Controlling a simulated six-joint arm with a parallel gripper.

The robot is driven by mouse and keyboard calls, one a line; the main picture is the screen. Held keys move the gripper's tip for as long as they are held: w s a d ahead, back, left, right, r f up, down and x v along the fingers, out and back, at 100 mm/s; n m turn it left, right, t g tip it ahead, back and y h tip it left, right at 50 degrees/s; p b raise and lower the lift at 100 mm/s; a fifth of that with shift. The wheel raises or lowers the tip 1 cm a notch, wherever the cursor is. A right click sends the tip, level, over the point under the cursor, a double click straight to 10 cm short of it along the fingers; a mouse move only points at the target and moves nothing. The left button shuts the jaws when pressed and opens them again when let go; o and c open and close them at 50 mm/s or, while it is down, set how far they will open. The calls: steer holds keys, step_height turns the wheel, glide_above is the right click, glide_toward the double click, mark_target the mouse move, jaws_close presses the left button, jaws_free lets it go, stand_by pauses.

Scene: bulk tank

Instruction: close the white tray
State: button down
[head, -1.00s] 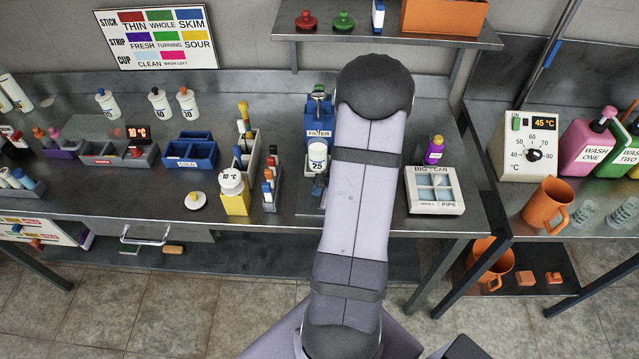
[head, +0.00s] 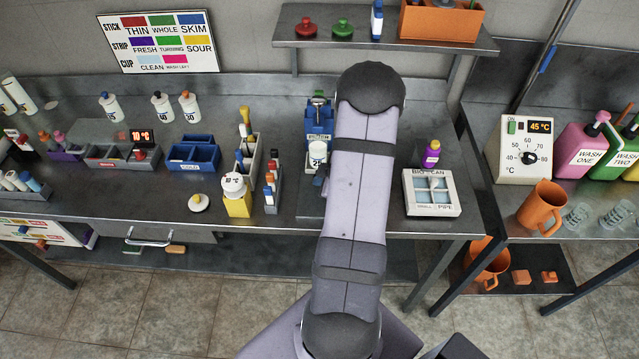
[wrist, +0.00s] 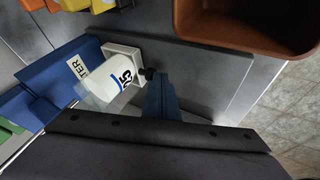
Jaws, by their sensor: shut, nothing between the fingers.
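The white tray (wrist: 124,52) sticks out from the front of the blue filter unit (wrist: 72,75), seen in the wrist view. A white container marked 25 (wrist: 118,80) stands on it and hides most of its floor. In the head view the same container (head: 317,154) stands in front of the blue filter unit (head: 319,115). My gripper (wrist: 151,76) is shut and empty, its tip close against the tray's outer side by the container. Whether it touches cannot be told. My arm hides most of the gripper in the head view.
A white compartment box (head: 433,208) and a purple bottle (head: 432,153) stand right of my arm. A yellow holder (head: 238,206) and a grey rack (head: 271,198) stand to the left. The orange-brown bin (wrist: 245,25) shows in the wrist view.

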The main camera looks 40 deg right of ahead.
steer(key=shift+w+d+p, duration=0.45)
steer(key=shift+w+d, duration=0.3)
steer(key=shift+r, duration=0.1)
steer(key=shift+s+a+b, duration=0.3)
steer(key=shift+a+b, duration=0.05)
steer(key=shift+b, duration=0.15)
steer(key=s+a+b, duration=0.1)
steer(key=s+a, duration=0.1)
steer(key=shift+s+a+b, duration=0.3)
steer(key=shift+b, duration=0.05)
steer(key=p+v, duration=0.2)
steer(key=v, duration=0.8)
steer(key=shift+w, duration=0.2)
